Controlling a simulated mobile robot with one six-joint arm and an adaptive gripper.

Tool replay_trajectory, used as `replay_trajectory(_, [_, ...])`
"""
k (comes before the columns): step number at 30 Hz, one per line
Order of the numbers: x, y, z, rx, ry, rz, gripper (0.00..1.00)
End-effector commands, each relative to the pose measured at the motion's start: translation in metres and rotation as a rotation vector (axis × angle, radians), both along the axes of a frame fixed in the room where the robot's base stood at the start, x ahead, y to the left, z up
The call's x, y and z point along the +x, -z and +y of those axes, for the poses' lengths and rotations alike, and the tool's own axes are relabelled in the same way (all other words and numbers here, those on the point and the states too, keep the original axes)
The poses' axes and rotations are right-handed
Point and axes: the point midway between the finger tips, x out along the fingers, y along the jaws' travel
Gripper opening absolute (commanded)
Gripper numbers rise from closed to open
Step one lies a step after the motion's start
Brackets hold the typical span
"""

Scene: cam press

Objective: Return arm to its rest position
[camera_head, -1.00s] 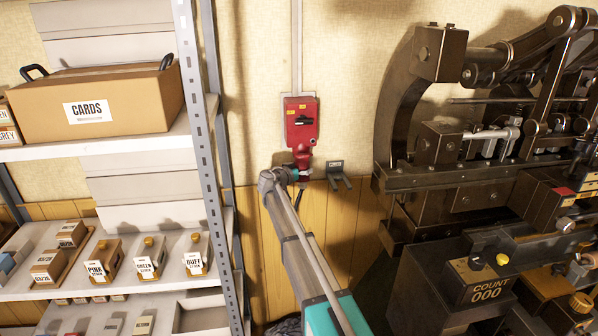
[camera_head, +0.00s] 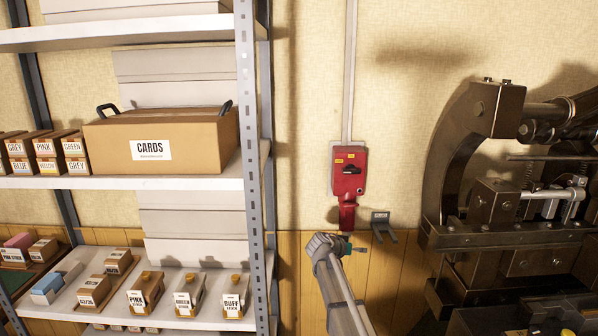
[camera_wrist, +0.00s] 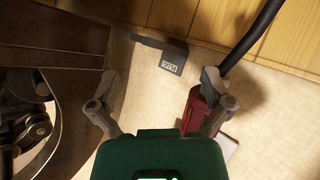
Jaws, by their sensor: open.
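My gripper (camera_wrist: 158,92) is open in the wrist view, with its two grey fingers apart and nothing between them. In the head view, my gripper (camera_head: 346,244) is mostly hidden behind my wrist. It is just below the red switch box (camera_head: 348,172) on the wall. A red plug-like part (camera_head: 347,215) hangs at the bottom of that box. In the wrist view, a red part (camera_wrist: 194,112) with a thick black cable (camera_wrist: 256,35) lies behind the right finger. I cannot tell whether they touch.
A grey forked wall bracket (camera_head: 383,224) with a label is right of the switch box. The dark metal press (camera_head: 480,110) stands on the right. The shelf rack (camera_head: 247,120) on the left holds a CARDS box (camera_head: 190,130) and several small boxes. Bare wall lies between rack and box.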

Motion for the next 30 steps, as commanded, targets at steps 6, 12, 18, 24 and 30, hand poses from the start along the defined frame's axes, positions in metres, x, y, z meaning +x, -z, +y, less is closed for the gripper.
replay_trajectory(6, [-0.103, 0.041, -0.021, 0.145, -0.006, 0.269, 1.0])
replay_trajectory(12, [-0.19, 0.071, -0.019, 0.305, -0.088, 0.509, 1.0])
replay_trajectory(18, [-0.274, 0.091, -0.004, 0.478, -0.235, 0.715, 1.0])
replay_trajectory(24, [-0.33, 0.097, 0.015, 0.61, -0.388, 0.835, 1.0])
replay_trajectory(30, [-0.348, 0.097, 0.023, 0.659, -0.455, 0.874, 1.0])
